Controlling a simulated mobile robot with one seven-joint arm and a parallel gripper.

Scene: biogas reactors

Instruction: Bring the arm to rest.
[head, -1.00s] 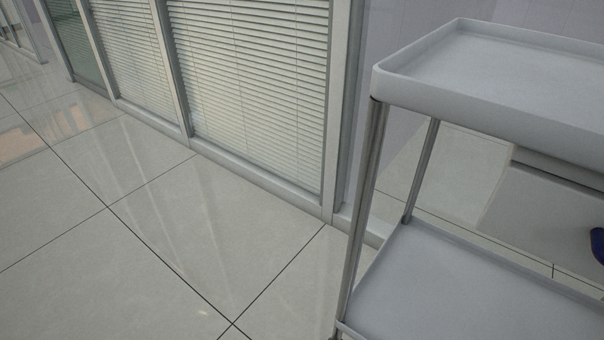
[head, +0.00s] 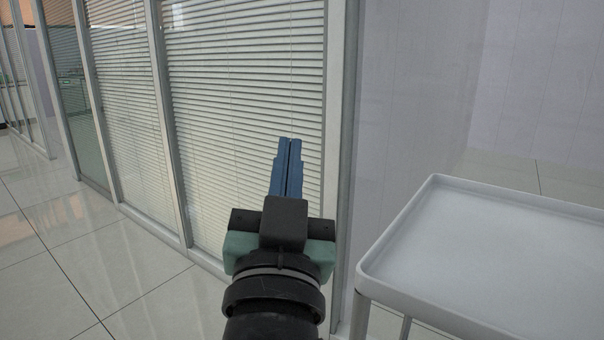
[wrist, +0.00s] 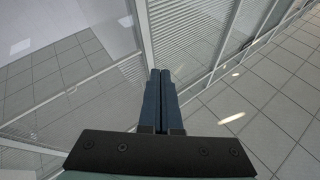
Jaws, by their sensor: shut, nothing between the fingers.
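My gripper (head: 290,142) shows in the middle of the head view, pointing up and away from me. Its two blue fingers lie together with nothing between them. In the wrist view the shut fingers (wrist: 160,72) point toward the foot of a glass partition. The gripper appears in front of the blinds, left of the trolley; I cannot tell its exact distance from the partition.
A white trolley (head: 450,195) with a raised rim stands at the lower right, its visible top empty. A glazed partition with blinds (head: 240,100) runs along the left and middle. Tiled floor (head: 50,240) is open at the left.

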